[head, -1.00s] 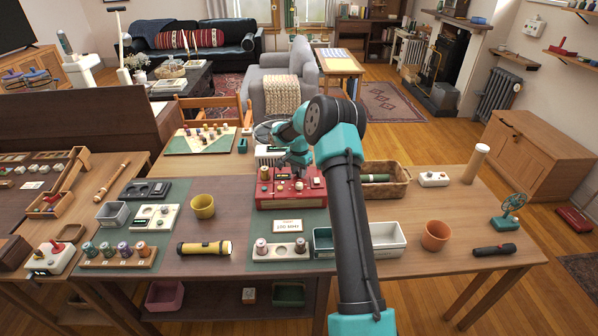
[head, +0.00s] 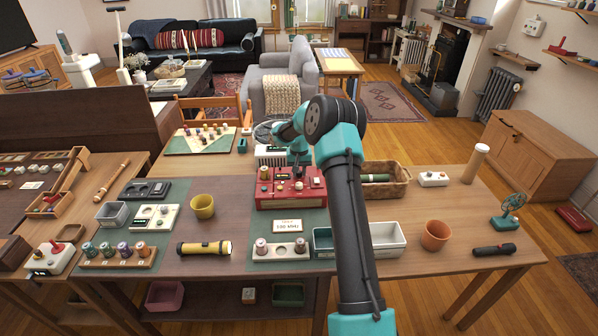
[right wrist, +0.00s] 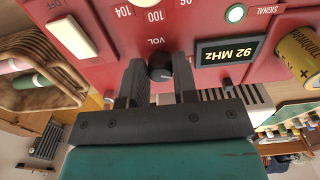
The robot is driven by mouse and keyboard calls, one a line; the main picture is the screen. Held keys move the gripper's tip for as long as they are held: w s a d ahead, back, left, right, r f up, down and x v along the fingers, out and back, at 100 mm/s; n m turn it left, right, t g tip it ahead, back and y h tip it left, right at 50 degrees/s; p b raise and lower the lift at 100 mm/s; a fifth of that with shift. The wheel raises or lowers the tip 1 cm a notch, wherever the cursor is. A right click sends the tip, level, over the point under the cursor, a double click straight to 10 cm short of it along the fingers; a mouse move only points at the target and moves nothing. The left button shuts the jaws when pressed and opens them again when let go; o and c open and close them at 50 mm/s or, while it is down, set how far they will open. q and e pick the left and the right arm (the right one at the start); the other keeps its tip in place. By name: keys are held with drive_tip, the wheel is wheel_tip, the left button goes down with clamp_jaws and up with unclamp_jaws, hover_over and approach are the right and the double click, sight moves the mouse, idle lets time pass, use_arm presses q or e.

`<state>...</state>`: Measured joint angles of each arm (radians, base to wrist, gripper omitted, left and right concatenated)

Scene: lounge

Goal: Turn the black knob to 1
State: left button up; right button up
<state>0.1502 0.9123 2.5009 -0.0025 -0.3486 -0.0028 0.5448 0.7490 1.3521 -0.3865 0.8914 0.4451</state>
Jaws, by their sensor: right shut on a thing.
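The red radio-like panel (head: 291,201) stands on the green mat at the middle of the table. In the right wrist view its red face (right wrist: 205,50) shows upside down. The black knob (right wrist: 160,67), beside the letters VOL, sits between the two dark fingers of my right gripper (right wrist: 159,82), which is shut on it. In the head view my right gripper (head: 298,170) reaches down to the panel and the knob is hidden. I cannot read which way the knob points. My left gripper is not in view.
A white card (head: 288,226) stands in front. A wicker basket (head: 400,188) is to the right. The yellow torch (head: 204,248) lies at front left.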

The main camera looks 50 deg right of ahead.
drive_tip(key=shift+n, duration=1.1)
drive_tip(key=o, duration=0.9)
drive_tip(key=shift+o, duration=0.2)
wheel_tip(320, 180, up, 18)
drive_tip(key=shift+f, duration=0.25)
